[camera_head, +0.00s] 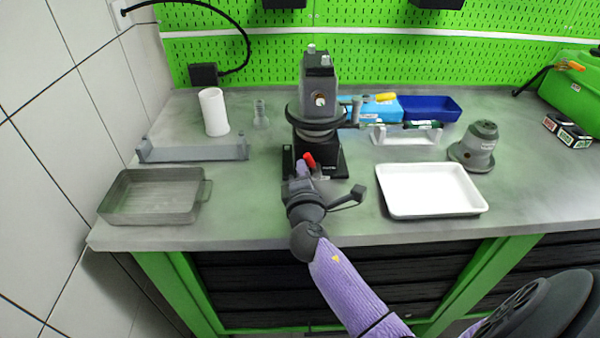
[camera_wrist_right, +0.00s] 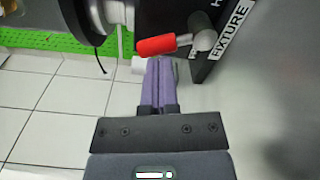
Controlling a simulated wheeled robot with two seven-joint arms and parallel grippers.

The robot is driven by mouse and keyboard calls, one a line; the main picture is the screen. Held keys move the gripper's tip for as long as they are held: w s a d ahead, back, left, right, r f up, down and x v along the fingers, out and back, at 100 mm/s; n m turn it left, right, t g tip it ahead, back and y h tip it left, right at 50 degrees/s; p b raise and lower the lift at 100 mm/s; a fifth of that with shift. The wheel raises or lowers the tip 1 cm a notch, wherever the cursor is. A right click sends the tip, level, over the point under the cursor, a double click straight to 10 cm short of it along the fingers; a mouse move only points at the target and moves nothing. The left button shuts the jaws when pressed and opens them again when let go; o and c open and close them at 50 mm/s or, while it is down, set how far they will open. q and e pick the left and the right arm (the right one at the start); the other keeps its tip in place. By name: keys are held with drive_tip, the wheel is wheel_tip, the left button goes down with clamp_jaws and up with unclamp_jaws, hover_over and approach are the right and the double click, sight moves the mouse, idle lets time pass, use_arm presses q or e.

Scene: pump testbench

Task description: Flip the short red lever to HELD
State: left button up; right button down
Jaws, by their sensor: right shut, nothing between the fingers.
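The short red lever (camera_head: 309,160) is on the front of the black pump fixture (camera_head: 331,166) in the head view. In the right wrist view the red lever (camera_wrist_right: 156,45) points left from its grey pivot, beside a label reading FIXTURE. My right gripper (camera_head: 304,168) is at the front of the fixture, close to the lever. In the wrist view its purple fingers (camera_wrist_right: 159,62) are together and empty, with their tips just below the red handle. I cannot tell whether they touch it. The HELD marking is not readable. My left gripper is not in view.
The grey pump body (camera_head: 319,85) stands upright on the fixture. A white tray (camera_head: 430,211) lies to the right and a grey metal tray (camera_head: 112,203) to the left. A grey flanged part (camera_head: 479,147) stands at right. Bench surface between the left tray and fixture is clear.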

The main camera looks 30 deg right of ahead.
sight(322, 149)
drive_tip(key=m, duration=0.2)
drive_tip(key=d+m, duration=0.1)
drive_tip(key=shift+s+r+m+b, duration=0.3)
drive_tip(key=shift+s+r+m, duration=0.05)
drive_tip(key=shift+r+m, duration=0.05)
drive_tip(key=m, duration=0.2)
drive_tip(key=d+m, duration=0.1)
drive_tip(key=shift+s+r+m, duration=0.25)
drive_tip(key=shift+s+m, duration=0.05)
drive_tip(key=shift+s, duration=0.05)
drive_tip(key=shift+s+d+r, duration=0.1)
drive_tip(key=shift+s+d, duration=0.1)
drive_tip(key=shift+d, duration=0.25)
drive_tip(key=shift+s+d, duration=0.1)
drive_tip(key=shift+d, duration=0.05)
drive_tip(key=shift+s+d, duration=0.15)
drive_tip(key=shift+d, duration=0.1)
